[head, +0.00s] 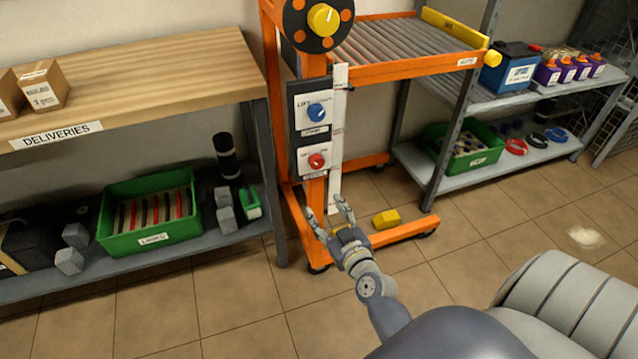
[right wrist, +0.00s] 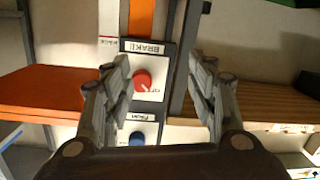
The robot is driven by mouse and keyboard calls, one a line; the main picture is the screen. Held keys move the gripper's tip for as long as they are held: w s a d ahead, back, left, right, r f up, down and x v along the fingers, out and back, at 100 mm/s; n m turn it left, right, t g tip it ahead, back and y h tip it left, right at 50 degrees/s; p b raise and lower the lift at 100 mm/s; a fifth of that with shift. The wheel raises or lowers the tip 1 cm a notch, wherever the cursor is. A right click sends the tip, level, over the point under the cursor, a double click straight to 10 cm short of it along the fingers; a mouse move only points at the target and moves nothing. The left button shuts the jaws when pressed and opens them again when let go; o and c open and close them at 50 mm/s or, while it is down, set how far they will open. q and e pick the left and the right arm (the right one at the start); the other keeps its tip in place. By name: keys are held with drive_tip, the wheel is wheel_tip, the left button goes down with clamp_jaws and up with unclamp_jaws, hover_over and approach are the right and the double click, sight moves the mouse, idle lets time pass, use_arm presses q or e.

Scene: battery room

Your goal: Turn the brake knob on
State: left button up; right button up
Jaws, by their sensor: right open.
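The red brake knob (head: 317,161) sits on a white plate, low on the dark panel of the orange lift frame. In the right wrist view the red knob (right wrist: 143,80) shows under a label reading BRAKE, with a pale pointer mark on it. My right gripper (head: 327,210) is open and empty, in front of and below the panel in the head view. In the right wrist view my right gripper (right wrist: 159,72) has its fingers spread to either side of the knob, apart from it. My left gripper is out of view.
A blue knob (head: 316,112) on a plate marked LIFT is above the red one. A yellow knob (head: 323,19) on a black disc is at the top. The wooden deliveries table (head: 150,75) stands left, the orange roller deck (head: 400,72) right. A yellow block (head: 386,219) lies low by the frame.

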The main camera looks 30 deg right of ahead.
drive_tip(key=t+h, duration=0.1)
approach(319, 166)
drive_tip(key=v, duration=0.2)
drive_tip(key=x, duration=0.9)
drive_tip(key=shift+w+b, duration=0.25)
drive_tip(key=shift+b, duration=0.1)
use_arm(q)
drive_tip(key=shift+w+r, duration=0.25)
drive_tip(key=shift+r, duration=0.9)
use_arm(e)
drive_tip(key=shift+w+d, duration=0.15)
drive_tip(key=shift+w, duration=0.55)
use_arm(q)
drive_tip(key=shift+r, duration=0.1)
use_arm(e)
drive_tip(key=c, duration=1)
